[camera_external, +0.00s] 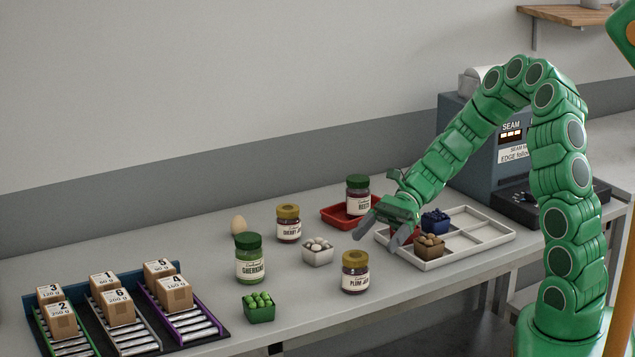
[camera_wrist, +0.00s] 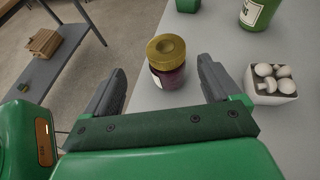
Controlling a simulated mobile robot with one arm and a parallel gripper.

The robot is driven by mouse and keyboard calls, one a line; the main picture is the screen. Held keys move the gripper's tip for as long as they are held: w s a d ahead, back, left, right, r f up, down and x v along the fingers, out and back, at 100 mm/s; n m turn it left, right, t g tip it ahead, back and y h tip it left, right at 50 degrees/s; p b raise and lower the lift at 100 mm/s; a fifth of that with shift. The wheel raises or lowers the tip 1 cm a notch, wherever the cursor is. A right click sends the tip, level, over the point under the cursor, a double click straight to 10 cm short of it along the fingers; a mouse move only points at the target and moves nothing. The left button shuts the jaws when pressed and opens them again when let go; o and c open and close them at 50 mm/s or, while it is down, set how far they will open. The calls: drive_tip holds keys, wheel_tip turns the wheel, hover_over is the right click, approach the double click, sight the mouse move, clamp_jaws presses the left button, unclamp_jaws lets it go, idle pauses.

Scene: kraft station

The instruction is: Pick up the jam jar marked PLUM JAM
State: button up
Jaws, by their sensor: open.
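The plum jam jar (camera_external: 355,273) stands upright near the front edge of the table, with a gold lid, dark purple contents and a white label reading PLUM JAM. In the wrist view the same gold-lidded jar (camera_wrist: 167,62) stands ahead of my gripper (camera_wrist: 158,82), roughly between the lines of its two fingers. Its label is mostly turned away there. In the external view my gripper (camera_external: 378,228) is behind the jar and to its right, above the table near the white tray. The fingers are apart with nothing between them.
Nearby stand a cherry jar (camera_external: 288,224), a gherkins jar (camera_external: 249,260), a carton of white mushrooms (camera_external: 318,252) and a green carton (camera_external: 258,308). A beets jar (camera_external: 358,196) stands at a red tray (camera_external: 336,214). A divided white tray (camera_external: 482,233) holds small cartons. Boxes lie at left.

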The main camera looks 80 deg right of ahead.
sight(357, 254)
drive_tip(key=shift+x, duration=1.35)
drive_tip(key=shift+w+x, duration=0.2)
drive_tip(key=shift+x, duration=0.75)
drive_tip(key=shift+w+x, duration=0.15)
drive_tip(key=shift+x, duration=0.8)
drive_tip(key=shift+w+a+f, duration=0.2)
drive_tip(key=shift+w+a, duration=0.1)
drive_tip(key=shift+a, duration=0.2)
drive_tip(key=shift+c, duration=0.3)
drive_tip(key=c, duration=1.3)
drive_tip(key=shift+r, duration=0.1)
